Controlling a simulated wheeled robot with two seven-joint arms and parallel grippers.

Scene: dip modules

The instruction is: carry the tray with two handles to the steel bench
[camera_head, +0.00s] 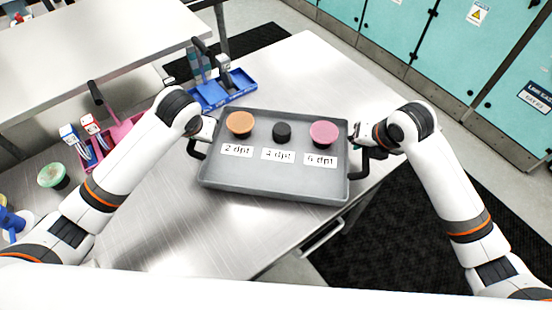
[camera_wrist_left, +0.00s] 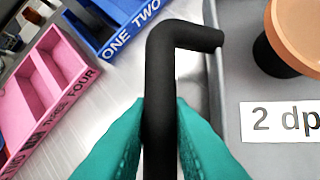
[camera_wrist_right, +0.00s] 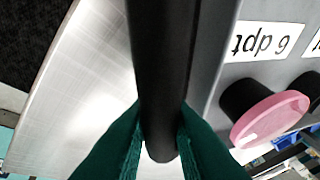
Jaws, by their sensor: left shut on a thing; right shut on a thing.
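The grey tray (camera_head: 270,185) is over the steel bench (camera_head: 190,225) in the head view; I cannot tell whether it touches the top. It holds an orange-topped cup (camera_head: 240,122), a black one (camera_head: 282,132) and a pink-topped one (camera_head: 323,133), behind labels 2 dpt, 4 dpt and 6 dpt. My left gripper (camera_wrist_left: 158,125) is shut on the black left handle (camera_wrist_left: 160,75). My right gripper (camera_wrist_right: 160,135) is shut on the black right handle (camera_wrist_right: 160,60). In the head view the arms partly hide both handles.
A blue rack (camera_head: 225,92) stands behind the tray. A pink rack (camera_head: 120,133) and a green-topped cup (camera_head: 53,176) are at the left. A white table (camera_head: 90,60) is at the back left. Teal cabinets (camera_head: 400,40) stand beyond the dark floor mat (camera_head: 430,215) at right.

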